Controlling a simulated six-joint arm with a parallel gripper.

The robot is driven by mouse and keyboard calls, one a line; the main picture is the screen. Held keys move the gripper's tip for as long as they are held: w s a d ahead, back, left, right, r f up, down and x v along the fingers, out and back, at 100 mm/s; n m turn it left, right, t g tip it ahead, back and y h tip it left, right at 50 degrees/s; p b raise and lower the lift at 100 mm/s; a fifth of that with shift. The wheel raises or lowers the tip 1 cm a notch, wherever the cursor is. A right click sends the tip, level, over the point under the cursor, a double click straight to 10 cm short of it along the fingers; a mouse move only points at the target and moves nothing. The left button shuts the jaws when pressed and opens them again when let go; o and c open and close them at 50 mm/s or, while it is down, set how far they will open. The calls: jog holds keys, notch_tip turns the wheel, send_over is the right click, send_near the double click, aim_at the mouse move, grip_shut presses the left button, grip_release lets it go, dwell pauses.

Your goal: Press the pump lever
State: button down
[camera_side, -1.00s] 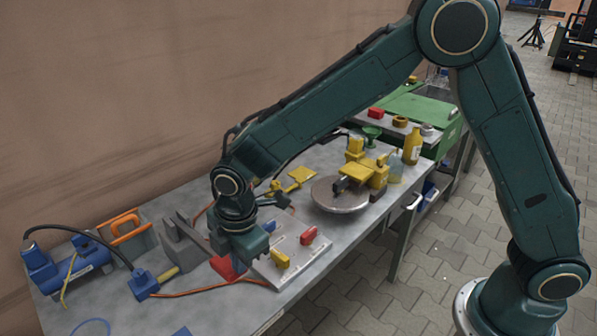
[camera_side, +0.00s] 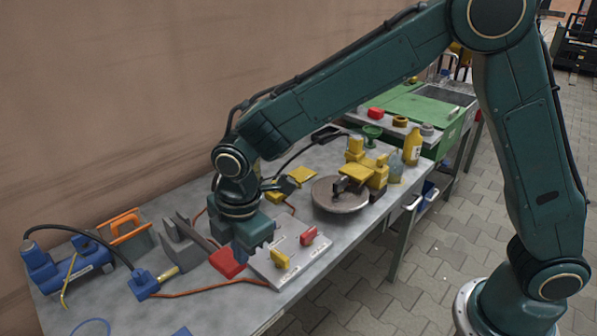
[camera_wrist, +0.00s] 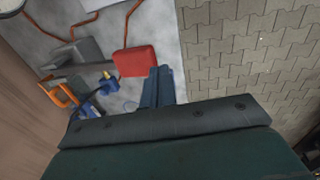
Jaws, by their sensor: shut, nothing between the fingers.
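A red block (camera_side: 227,262) sits at the near end of a grey bar running from a grey upright block (camera_side: 182,243) on the bench. I take it for the pump lever's end, but no label shows. My gripper (camera_side: 244,258) is just right of the red block in the side view, pointing down, its fingertips largely hidden. In the wrist view the shut, empty fingers (camera_wrist: 158,86) are beside the red block (camera_wrist: 135,60), on its right. A small gap seems to separate them; I cannot tell their height difference.
A pale plate (camera_side: 285,262) with a yellow handle (camera_side: 280,260) and a red handle (camera_side: 309,236) lies close right of my gripper. A blue unit (camera_side: 68,277) and an orange-handled grey holder (camera_side: 128,240) stand left. A round metal disc (camera_side: 338,195) is farther back.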

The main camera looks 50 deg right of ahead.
jog(key=shift+a, duration=0.1)
dwell(0.3)
jog(key=w+r+g, duration=0.3)
jog(key=w+r, duration=0.4)
jog(key=r, duration=0.4)
dwell(0.4)
jog(key=shift+f, duration=0.25)
dwell(0.4)
